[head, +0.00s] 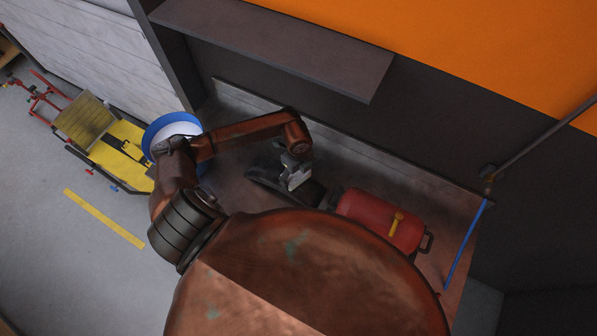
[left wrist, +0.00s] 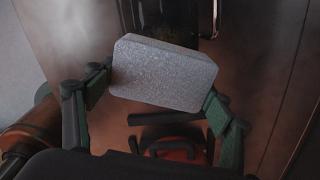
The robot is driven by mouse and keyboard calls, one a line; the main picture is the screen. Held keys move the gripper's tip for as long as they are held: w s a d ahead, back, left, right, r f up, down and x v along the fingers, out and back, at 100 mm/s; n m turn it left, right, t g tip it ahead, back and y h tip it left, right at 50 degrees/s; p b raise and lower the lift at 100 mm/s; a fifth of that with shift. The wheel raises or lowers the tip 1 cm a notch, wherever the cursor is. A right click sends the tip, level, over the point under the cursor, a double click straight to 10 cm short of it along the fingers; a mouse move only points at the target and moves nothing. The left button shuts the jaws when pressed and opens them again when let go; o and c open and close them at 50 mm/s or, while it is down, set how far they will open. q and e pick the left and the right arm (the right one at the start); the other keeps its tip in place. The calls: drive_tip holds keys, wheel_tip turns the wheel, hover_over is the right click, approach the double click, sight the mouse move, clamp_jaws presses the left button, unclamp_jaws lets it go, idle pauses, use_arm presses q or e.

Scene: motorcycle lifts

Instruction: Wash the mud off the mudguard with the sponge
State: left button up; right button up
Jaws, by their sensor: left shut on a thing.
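The sponge (left wrist: 165,72) is a grey speckled block in the left wrist view, held between the two fingers of my left gripper (head: 294,172). In the head view the gripper hangs over the workbench, above or beside the black mudguard (head: 262,176). The mudguard also shows in the left wrist view (left wrist: 166,12), beyond the sponge, with a dull brown patch near the sponge's far edge. The sponge and gripper hide part of it. I cannot tell whether the sponge touches it. My right gripper is not in view.
A blue-rimmed tub (head: 157,127) is at left, beside my left arm. A dark shelf (head: 285,45) overhangs the bench (head: 455,215). A yellow lift (head: 122,150) stands at left.

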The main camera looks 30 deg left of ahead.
use_arm(q)
wheel_tip(320, 180, down, 3)
drive_tip(key=shift+r+b, duration=0.1)
drive_tip(key=shift+b, duration=0.7)
drive_tip(key=shift+s+a+f, duration=0.1)
drive_tip(key=shift+a+f, duration=0.5)
drive_tip(key=shift+a, duration=0.25)
drive_tip(key=shift+s+a, duration=0.15)
drive_tip(key=shift+a, duration=1)
drive_tip(key=shift+d+r, duration=0.1)
drive_tip(key=shift+d, duration=0.9)
drive_tip(key=shift+w+d, duration=0.25)
drive_tip(key=shift+d, duration=0.9)
wheel_tip(320, 180, up, 3)
drive_tip(key=shift+a+f+p, duration=0.1)
drive_tip(key=shift+a+p, duration=0.05)
drive_tip(key=shift+p, duration=0.55)
drive_tip(key=shift+r+p, duration=1.85)
drive_tip(key=shift+r, duration=0.85)
